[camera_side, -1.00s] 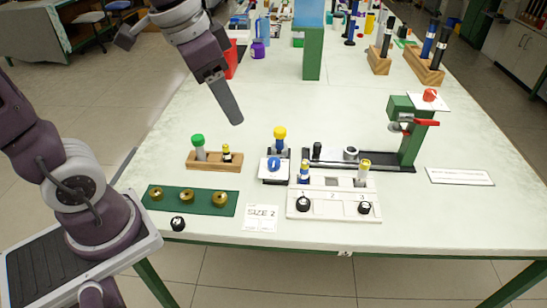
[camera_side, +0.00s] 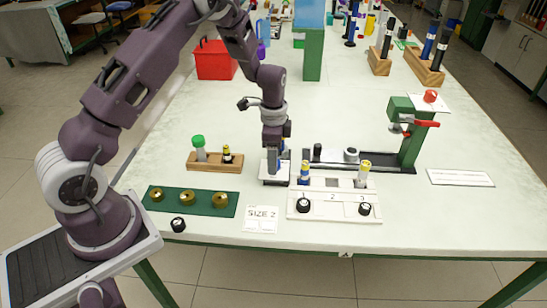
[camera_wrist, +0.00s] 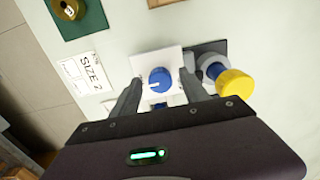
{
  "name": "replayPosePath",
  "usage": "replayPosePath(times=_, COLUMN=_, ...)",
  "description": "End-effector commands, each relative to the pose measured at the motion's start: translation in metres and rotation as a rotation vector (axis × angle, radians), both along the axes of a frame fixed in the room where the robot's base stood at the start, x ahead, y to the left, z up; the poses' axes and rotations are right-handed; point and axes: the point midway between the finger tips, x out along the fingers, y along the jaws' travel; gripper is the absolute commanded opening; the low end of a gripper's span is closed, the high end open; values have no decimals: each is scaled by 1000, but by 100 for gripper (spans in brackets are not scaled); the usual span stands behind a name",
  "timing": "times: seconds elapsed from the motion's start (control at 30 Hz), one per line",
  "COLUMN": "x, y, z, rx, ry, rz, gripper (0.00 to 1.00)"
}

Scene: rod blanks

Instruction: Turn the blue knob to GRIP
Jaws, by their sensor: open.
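The blue knob (camera_wrist: 160,80) sits on a white square plate (camera_wrist: 143,63) and has a pale pointer line on its face; any lettering on the plate is too small to read. My gripper (camera_wrist: 162,92) is open, with one finger on either side of the knob in the wrist view. I cannot tell whether the fingers touch it. In the side view my gripper (camera_side: 272,175) points down over the plate (camera_side: 264,168) and hides the knob. A yellow-capped post with a blue and grey body (camera_wrist: 232,82) stands close to the right finger.
A white card reading SIZE 2 (camera_side: 262,219) and a green strip with brass rings (camera_side: 230,209) lie in front. A wooden block (camera_side: 215,168) stands left. A white numbered board (camera_side: 333,209) and green press (camera_side: 412,145) stand right.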

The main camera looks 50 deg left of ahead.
Motion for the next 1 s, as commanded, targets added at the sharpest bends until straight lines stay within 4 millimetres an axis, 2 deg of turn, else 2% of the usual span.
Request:
replayPosePath(times=0.2, x=0, y=0, z=-1, rx=0, ry=0, rz=0, gripper=53)
replayPosePath(times=0.47, x=0, y=0, z=0, rx=-1, ry=-1, rz=0, gripper=2)
replayPosePath(times=0.5, x=0, y=0, z=0, rx=-1, ry=-1, rz=0, gripper=0)
replayPosePath(times=0.77, x=0, y=0, z=0, rx=0, ry=-1, rz=25, gripper=0)
replayPosePath(times=1.0, x=0, y=0, z=0, rx=-1, ry=-2, rz=154, gripper=0)
